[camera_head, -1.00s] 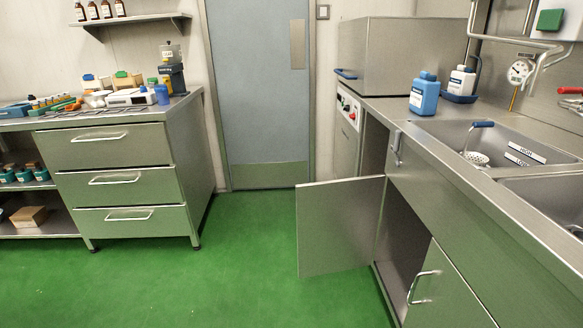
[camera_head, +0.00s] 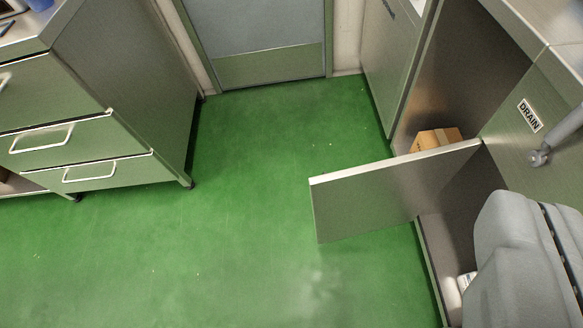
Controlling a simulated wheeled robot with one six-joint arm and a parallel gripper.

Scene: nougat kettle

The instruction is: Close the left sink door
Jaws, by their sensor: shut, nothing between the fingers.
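The left sink door (camera_head: 375,195) is a plain grey metal panel. It stands open, swung out to the left over the green floor, its top edge facing me. Its hinge side meets the sink cabinet (camera_head: 545,95) near the front panel marked DRAIN. The dark cabinet opening shows to the right of the door. My gripper (camera_head: 550,225) is at the lower right, grey, with its jaws together and empty. It is right of the door and apart from it in the picture, in front of the opening, and hides part of it.
A cardboard box (camera_head: 436,140) sits in the recess behind the door. A grey drain lever (camera_head: 553,143) sticks out by the label. A drawer unit (camera_head: 80,140) stands at the left. The green floor (camera_head: 240,220) between is clear up to the blue door (camera_head: 262,45).

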